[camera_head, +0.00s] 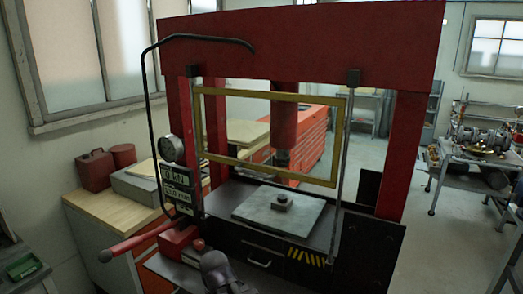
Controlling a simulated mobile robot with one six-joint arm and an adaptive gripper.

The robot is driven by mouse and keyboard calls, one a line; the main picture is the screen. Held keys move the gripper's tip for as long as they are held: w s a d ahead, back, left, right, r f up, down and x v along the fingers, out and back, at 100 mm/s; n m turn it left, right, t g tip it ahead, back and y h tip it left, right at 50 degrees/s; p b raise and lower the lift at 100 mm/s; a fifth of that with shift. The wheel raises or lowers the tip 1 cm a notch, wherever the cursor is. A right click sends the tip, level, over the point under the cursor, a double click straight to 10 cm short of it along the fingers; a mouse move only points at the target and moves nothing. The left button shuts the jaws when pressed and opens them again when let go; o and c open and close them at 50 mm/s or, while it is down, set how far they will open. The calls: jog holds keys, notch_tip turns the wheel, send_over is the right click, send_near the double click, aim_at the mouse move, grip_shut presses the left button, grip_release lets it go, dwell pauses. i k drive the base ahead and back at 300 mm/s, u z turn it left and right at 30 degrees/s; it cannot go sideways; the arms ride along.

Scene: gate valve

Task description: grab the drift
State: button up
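I cannot make out a drift for certain in this view. A small dark block with a round stub on top (282,201) sits on the grey plate (258,219) of a red press (300,42). The press ram (284,125) hangs above the block with a gap between them. A grey-purple rounded part of my arm shows at the bottom edge, in front of the press. No gripper fingers can be made out.
A yellow guard frame (333,135) stands across the press opening. A red-gripped lever (135,243) and a gauge (171,149) are at its left. A wooden-topped bench (90,205) with a red can (95,170) stands left. A cluttered metal table (470,155) stands right. Floor between is clear.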

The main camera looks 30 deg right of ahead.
aim_at(282, 198)
jog(key=z, duration=0.25)
jog(key=k, duration=1)
jog(key=z, duration=0.45)
jog(key=i, duration=0.7)
jog(key=u, duration=0.05)
